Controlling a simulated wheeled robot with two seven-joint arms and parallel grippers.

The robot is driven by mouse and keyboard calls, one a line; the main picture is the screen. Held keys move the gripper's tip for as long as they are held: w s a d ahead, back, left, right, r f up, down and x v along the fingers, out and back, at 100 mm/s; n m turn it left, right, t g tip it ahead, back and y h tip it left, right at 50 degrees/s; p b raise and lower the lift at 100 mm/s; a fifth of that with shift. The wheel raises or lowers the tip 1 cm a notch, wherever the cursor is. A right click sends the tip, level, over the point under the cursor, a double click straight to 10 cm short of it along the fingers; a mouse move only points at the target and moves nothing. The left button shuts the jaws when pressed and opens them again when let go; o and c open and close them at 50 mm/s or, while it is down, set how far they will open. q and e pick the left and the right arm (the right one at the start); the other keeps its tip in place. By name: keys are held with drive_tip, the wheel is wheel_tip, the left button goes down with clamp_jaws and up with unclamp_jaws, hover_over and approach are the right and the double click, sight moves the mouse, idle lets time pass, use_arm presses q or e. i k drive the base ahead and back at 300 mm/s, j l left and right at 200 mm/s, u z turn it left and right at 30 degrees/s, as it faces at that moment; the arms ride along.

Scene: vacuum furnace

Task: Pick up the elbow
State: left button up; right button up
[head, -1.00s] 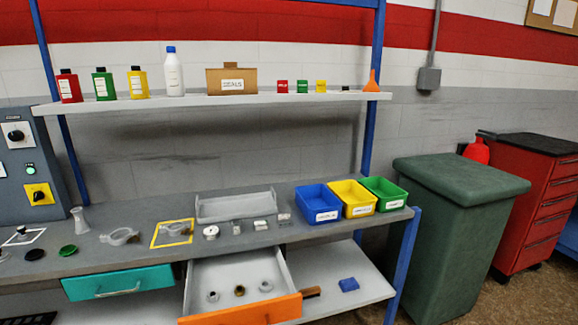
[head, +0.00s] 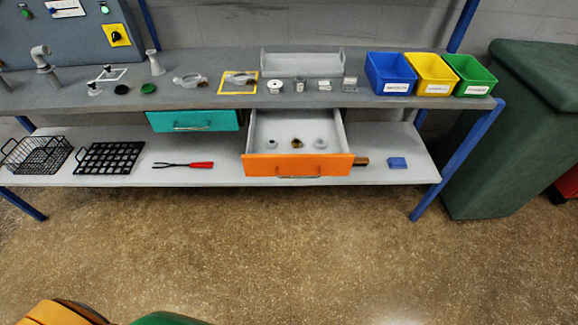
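A grey elbow-shaped pipe piece (head: 41,58) stands upright at the left of the grey bench top (head: 215,62), in front of the blue-grey control panel. I take it to be the elbow. Its bent end is at the top, and its lower end meets the bench. Neither of my grippers is in view.
Clamps and small metal parts (head: 275,86) lie along the bench. The orange drawer (head: 298,166) stands open with small fittings inside; the teal drawer (head: 192,121) looks shut. A wire basket (head: 37,153) sits on the lower shelf. The floor (head: 260,240) in front is clear.

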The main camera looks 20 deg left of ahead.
sight(37, 52)
drive_tip(key=u, duration=1.95)
